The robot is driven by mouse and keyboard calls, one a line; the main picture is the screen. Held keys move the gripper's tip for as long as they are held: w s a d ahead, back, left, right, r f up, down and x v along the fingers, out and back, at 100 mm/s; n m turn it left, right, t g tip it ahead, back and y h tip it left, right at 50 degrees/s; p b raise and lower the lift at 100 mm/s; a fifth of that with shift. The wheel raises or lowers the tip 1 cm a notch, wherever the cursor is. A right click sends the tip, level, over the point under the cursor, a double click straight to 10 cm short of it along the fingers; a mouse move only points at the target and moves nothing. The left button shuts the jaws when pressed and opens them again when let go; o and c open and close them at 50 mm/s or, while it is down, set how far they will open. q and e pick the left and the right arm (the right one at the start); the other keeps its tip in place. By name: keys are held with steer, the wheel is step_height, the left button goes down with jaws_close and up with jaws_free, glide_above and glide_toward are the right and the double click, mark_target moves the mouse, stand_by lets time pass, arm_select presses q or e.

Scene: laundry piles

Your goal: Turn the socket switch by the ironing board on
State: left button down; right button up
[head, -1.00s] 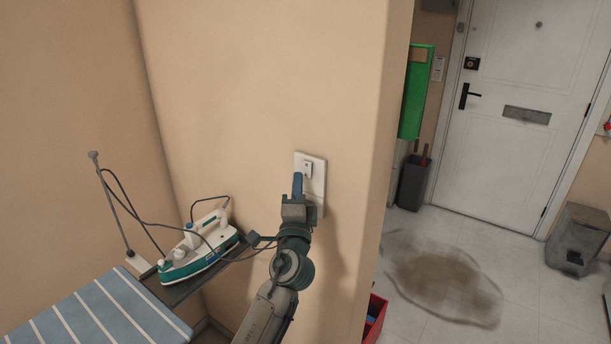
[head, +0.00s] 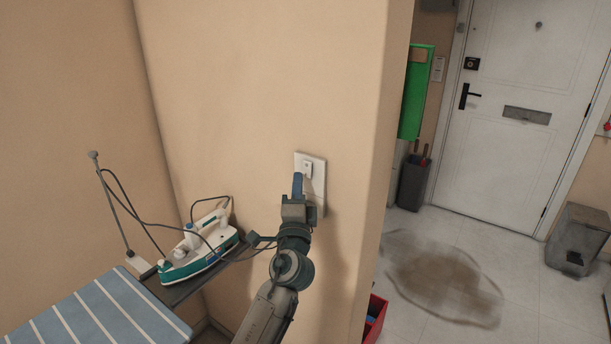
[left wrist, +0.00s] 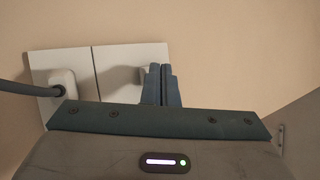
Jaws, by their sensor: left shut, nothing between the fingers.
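The white socket plate (head: 318,180) is on the beige wall to the right of the ironing board (head: 100,312). Its small switch (head: 308,170) shows near the top of the plate. My left gripper (head: 298,184) is shut and empty, with its fingertips in front of the plate just below the switch. In the left wrist view the shut fingers (left wrist: 161,84) stand before the right half of the plate (left wrist: 115,62), and a white plug (left wrist: 62,80) with a grey cord sits in the left half. I cannot tell whether the fingertips touch the switch. My right gripper is not in view.
A teal and white iron (head: 200,250) rests on the board's end, with its cord running close to my left wrist. A wall corner lies just right of the socket. Beyond it are a white door (head: 520,70), a grey bin (head: 578,240) and a stained floor patch (head: 445,280).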

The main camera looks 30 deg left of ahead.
arm_select(q)
steer(key=shift+w, duration=0.1)
stand_by(0.5)
steer(key=shift+w, duration=0.35)
steer(key=shift+w+f+b, duration=0.1)
steer(key=shift+w+b, duration=0.15)
steer(key=shift+b, duration=0.2)
stand_by(0.4)
steer(key=shift+s, duration=0.75)
steer(key=shift+s, duration=0.1)
steer(key=s, duration=0.3)
steer(key=s+p, duration=0.1)
steer(key=shift+s+a+r, duration=0.2)
steer(key=shift+s+r, duration=0.2)
